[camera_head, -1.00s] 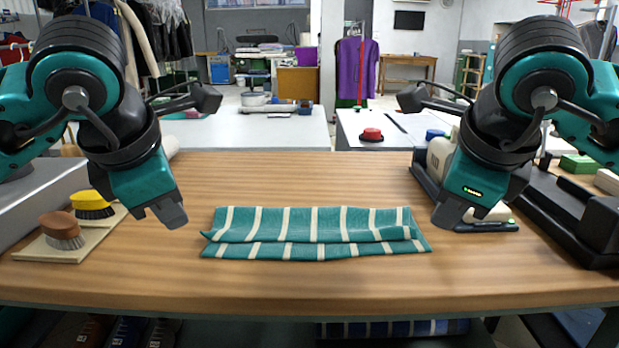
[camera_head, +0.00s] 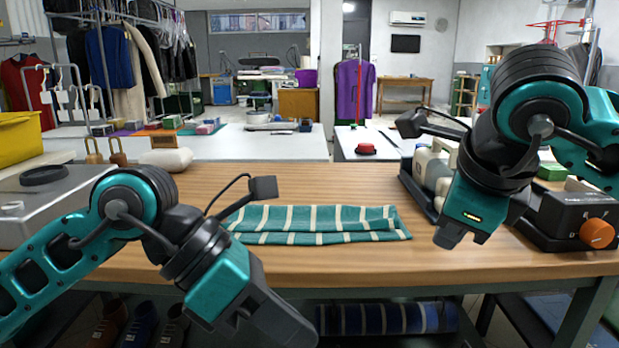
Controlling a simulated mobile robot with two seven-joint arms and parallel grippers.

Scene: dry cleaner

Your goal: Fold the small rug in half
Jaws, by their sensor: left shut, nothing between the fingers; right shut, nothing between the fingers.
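The small rug (camera_head: 318,222) is teal with cream stripes. It lies on the wooden table, folded over, with the upper layer's front edge a little behind the lower layer's front edge.
The wooden table (camera_head: 400,262) is clear in front of the rug. A black device with an orange knob (camera_head: 597,233) stands at the right. A grey metal unit (camera_head: 40,190) is at the left. A rolled striped rug (camera_head: 385,318) lies below the table.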

